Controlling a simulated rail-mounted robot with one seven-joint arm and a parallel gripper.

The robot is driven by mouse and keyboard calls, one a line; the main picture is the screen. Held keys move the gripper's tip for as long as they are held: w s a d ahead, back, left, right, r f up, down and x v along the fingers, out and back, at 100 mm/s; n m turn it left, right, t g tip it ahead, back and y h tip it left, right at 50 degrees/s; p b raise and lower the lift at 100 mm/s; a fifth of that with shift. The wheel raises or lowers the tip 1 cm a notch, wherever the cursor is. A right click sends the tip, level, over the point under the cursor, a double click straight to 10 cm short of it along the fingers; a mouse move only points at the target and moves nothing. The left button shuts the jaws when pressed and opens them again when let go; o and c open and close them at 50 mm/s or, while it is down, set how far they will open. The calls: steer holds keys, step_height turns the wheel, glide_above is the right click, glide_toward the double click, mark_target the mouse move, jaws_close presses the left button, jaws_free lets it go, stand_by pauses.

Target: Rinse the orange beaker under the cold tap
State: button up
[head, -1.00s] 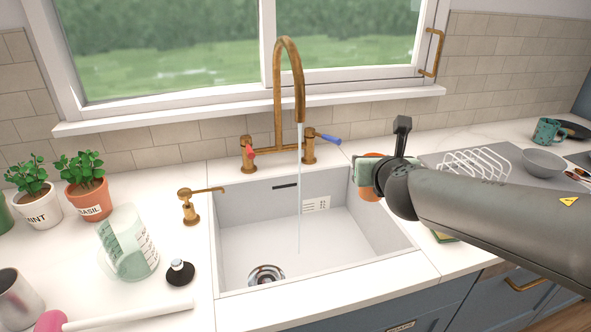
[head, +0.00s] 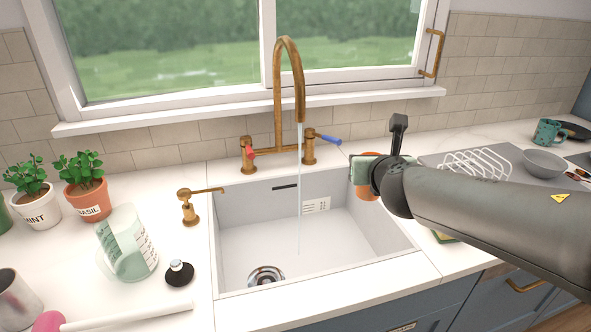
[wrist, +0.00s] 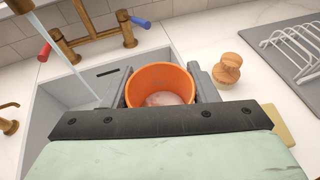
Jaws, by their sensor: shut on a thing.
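The orange beaker (wrist: 160,85) is upright between the two fingers of my gripper (wrist: 166,90) in the wrist view, with its open mouth showing. In the head view the beaker (head: 369,190) is mostly hidden behind my gripper (head: 362,172), near the sink's right edge. My gripper is shut on it. The brass tap (head: 279,95) runs a thin stream of water (head: 299,190) into the white sink (head: 320,232). The stream falls to the left of the beaker, apart from it. The blue-handled lever (head: 327,139) is on the tap's right, the red-handled one (head: 249,153) on its left.
A wooden brush (wrist: 228,68) stands right of the sink, near a wire rack (head: 475,163). A soap spout (head: 190,205), a clear jug (head: 127,245), a black stopper (head: 180,273) and potted herbs (head: 85,185) stand on the left counter. The sink basin is clear.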

steer(key=shift+s+d, duration=0.15)
steer(key=shift+d, duration=0.2)
steer(key=shift+a, duration=0.2)
steer(key=shift+w+a, duration=0.25)
steer(key=shift+a, duration=0.15)
steer(key=shift+d, duration=0.1)
steer(key=shift+s+d+b, duration=0.25)
steer(key=shift+d+b, duration=0.15)
steer(key=shift+d, duration=0.1)
steer(key=shift+w+a, duration=0.1)
steer(key=shift+a, duration=0.15)
steer(key=shift+w+a, duration=0.15)
steer(key=shift+a, duration=0.2)
steer(key=shift+d, duration=0.15)
